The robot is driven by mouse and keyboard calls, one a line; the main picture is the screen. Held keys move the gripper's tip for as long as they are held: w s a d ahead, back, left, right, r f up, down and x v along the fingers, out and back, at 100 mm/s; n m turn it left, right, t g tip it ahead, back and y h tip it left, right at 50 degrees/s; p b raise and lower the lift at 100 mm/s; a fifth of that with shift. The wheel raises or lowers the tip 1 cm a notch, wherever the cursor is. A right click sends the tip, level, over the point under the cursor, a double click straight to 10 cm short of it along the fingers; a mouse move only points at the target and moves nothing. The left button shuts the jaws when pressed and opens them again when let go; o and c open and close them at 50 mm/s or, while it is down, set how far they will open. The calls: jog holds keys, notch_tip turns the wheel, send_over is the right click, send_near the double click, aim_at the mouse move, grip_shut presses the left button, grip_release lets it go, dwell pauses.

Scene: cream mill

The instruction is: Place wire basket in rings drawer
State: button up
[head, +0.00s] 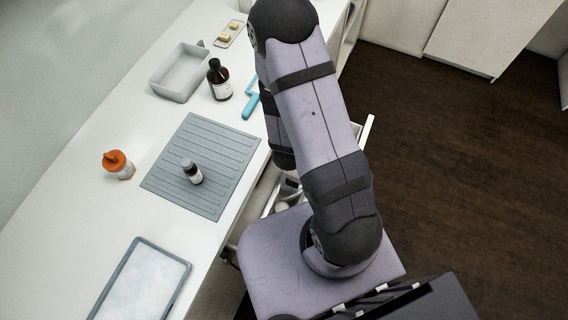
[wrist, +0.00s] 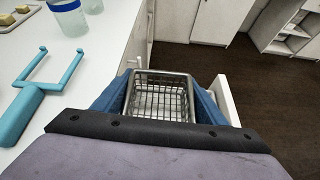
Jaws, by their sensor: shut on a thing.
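The wire basket (wrist: 160,98) is a grey metal mesh box, seen in the wrist view between the blue fingers of my gripper (wrist: 160,90). My gripper is shut on it. A pale drawer front (wrist: 228,100) stands out just right of the basket, beyond the counter edge. I cannot tell whether the basket hangs above the drawer or rests inside it. In the head view my arm hides the gripper and basket; a pulled-out drawer's pale edge (head: 367,129) shows right of the arm. I cannot tell whether this is the rings drawer.
A blue two-pronged tool (wrist: 35,95) lies on the counter left of my gripper. Dark floor lies right.

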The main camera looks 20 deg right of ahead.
notch_tip(320, 180, down, 13)
jog(key=b, duration=0.8)
jog(key=shift+r, duration=0.15)
jog(key=shift+f, duration=0.55)
jog(key=shift+f, duration=0.1)
jog(key=shift+f, duration=1.8)
jog(key=shift+f, duration=0.15)
jog(key=o, duration=1.1)
